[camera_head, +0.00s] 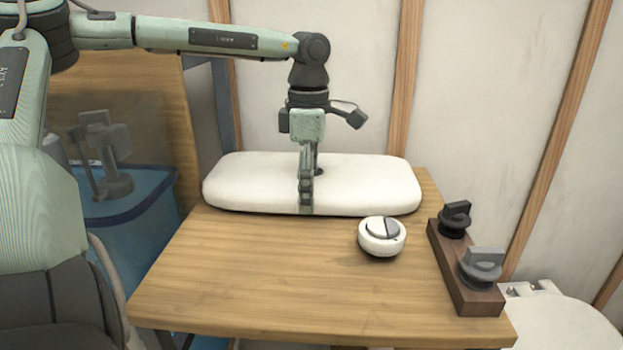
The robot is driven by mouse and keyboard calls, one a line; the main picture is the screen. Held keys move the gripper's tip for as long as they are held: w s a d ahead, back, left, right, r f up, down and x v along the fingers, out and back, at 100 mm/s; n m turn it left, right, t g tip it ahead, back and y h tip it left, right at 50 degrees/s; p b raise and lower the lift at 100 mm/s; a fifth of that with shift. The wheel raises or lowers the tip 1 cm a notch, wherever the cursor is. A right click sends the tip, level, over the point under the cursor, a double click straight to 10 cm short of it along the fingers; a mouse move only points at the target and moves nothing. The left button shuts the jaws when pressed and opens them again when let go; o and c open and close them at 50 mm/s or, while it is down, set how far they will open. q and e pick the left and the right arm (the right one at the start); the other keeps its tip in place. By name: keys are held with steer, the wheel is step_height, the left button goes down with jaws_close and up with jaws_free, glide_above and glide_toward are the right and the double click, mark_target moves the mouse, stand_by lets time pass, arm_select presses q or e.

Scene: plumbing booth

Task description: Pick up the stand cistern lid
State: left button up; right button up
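The white cistern lid (375,187), a long slab with rounded ends, lies flat along the back of the wooden table. I cannot tell whether it touches the tabletop all along. My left gripper (311,189) points down at the middle of the lid. One finger runs down over the lid's front face to near its lower edge. The other finger is mostly hidden behind it, with a dark part showing at the lid's top. I cannot tell whether the fingers press on the lid. My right gripper is not in view.
A round white push-button unit (382,237) sits on the table (240,280) in front of the lid. A dark wooden block (462,285) with black and grey knobs stands at the right edge. A blue bin (135,215) stands left. The table's front left is clear.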

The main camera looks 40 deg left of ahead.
arm_select(q)
steer(key=c, duration=1.7)
steer(key=shift+w+r, duration=0.1)
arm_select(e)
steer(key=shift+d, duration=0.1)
arm_select(q)
steer(key=shift+r, duration=0.1)
steer(key=shift+d+r, duration=0.1)
steer(key=shift+r, duration=0.35)
step_height(320, 180, up, 5)
steer(key=shift+r, duration=0.2)
steer(key=shift+s+d+r, duration=0.1)
steer(key=shift+s+r, duration=0.15)
steer(key=shift+r, duration=0.1)
steer(key=shift+s+d+f+b, duration=0.1)
steer(key=shift+s+d+b, duration=0.1)
steer(key=shift+s+d, duration=2.1)
steer(key=shift+s+d+b, duration=0.2)
steer(key=shift+s+d, duration=1.65)
steer(key=shift+s, duration=0.8)
steer(key=shift+s+d+f+b, duration=0.1)
steer(key=shift+s+d+b, duration=0.1)
steer(key=shift+s+d, duration=2.1)
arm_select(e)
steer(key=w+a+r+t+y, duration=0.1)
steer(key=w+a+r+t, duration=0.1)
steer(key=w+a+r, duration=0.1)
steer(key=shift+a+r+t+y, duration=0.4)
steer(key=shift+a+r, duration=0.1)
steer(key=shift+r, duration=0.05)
